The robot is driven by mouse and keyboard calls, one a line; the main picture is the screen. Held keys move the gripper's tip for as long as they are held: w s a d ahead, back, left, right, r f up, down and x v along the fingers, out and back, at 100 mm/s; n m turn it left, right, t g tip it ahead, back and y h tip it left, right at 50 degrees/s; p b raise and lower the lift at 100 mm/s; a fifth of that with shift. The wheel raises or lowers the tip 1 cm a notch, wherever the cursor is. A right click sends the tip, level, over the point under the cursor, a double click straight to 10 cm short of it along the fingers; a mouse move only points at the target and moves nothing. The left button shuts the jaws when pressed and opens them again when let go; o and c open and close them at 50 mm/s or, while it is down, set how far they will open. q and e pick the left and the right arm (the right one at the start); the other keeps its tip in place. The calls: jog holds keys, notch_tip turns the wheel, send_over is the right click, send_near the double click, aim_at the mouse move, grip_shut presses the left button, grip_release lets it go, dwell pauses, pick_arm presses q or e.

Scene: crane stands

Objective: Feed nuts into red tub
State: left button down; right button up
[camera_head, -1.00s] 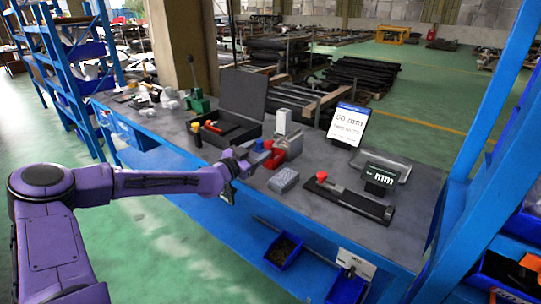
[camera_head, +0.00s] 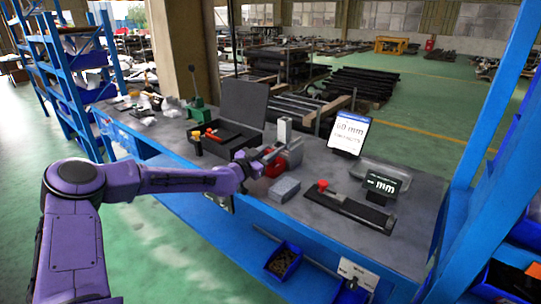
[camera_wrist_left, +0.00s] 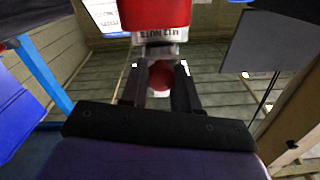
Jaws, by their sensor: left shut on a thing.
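My left gripper (camera_head: 252,160) reaches over the bench's front edge beside a grey upright device (camera_head: 287,143). A red tub-like thing (camera_head: 275,162) sits at that device, partly hidden by the gripper. In the left wrist view my gripper's fingers (camera_wrist_left: 158,75) are shut on a small red round knob (camera_wrist_left: 160,77). A larger red body (camera_wrist_left: 155,15) with a pale lettered label, upside down, stands just beyond the fingertips. I cannot tell whether it is the tub. No loose nuts can be made out on the bench. My right gripper is not in view.
A grey block (camera_head: 284,189) lies in front of the device. A black fixture with a red knob (camera_head: 350,207), a small display (camera_head: 383,183) and a tablet (camera_head: 349,131) stand to the right. An open dark case (camera_head: 240,108) is behind left. Blue bins (camera_head: 283,261) hang below.

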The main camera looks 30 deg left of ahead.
pick_arm(q)
jog(key=shift+s+r+p, duration=0.15)
jog(key=shift+s+p, duration=0.2)
jog(key=shift+f, duration=0.2)
jog(key=c, duration=0.8)
grip_release()
jog(key=shift+s, duration=0.1)
jog(key=shift+s+r, duration=0.15)
jog(key=shift+a, duration=0.1)
jog(key=s+p, duration=0.2)
jog(key=s, duration=0.1)
jog(key=s+p, duration=0.2)
jog(key=s, duration=0.2)
jog(key=s+p, duration=0.2)
jog(key=s, duration=0.1)
jog(key=shift+s+a, duration=0.25)
jog(key=shift+a, duration=0.1)
